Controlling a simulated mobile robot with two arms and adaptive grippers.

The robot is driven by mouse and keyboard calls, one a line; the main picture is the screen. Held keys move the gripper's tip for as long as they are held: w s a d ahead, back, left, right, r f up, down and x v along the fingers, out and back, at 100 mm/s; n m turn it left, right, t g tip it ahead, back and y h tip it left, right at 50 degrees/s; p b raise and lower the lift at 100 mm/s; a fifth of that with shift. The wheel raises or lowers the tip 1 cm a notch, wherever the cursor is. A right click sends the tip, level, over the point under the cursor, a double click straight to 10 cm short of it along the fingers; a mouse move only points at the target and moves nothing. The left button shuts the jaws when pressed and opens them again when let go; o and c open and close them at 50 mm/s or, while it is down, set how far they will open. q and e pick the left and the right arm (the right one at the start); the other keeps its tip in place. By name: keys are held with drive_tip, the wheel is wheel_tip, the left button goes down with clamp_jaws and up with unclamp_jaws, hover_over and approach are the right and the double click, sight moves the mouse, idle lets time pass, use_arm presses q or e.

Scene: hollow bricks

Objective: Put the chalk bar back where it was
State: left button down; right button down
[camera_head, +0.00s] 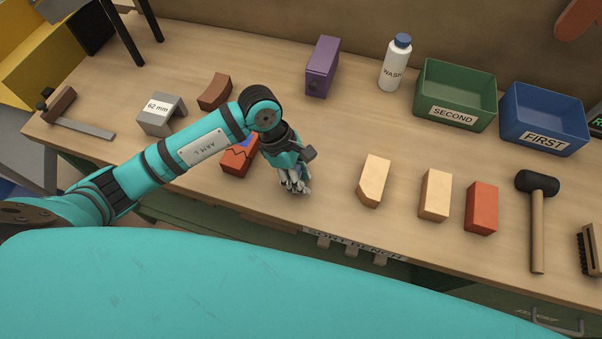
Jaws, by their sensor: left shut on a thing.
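My left gripper (295,187) is above the front part of the bench, pointing down. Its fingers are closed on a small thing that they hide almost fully. No chalk bar lies in plain sight on the bench, so I take the held thing to be the chalk bar, though its shape and colour cannot be made out. A red brick (236,161) with a dark jagged line and a blue patch lies just left of the gripper, partly behind my left arm. My right gripper is not in view.
Two pale bricks (374,181) (435,195) and a red brick (481,208) stand right of the gripper, then a mallet (537,222) and a brush (588,250). Behind are a green bin (455,95), a blue bin (543,118), a bottle (395,65) and a purple block (322,68). The bench's middle is clear.

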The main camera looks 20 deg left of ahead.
use_arm(q)
drive_tip(key=shift+f, duration=0.15)
drive_tip(key=c, duration=1.1)
unclamp_jaws()
drive_tip(key=shift+w+r, duration=0.1)
drive_tip(key=shift+r, duration=0.2)
drive_tip(key=shift+b+v, duration=1.55)
drive_tip(key=shift+v, duration=4.35)
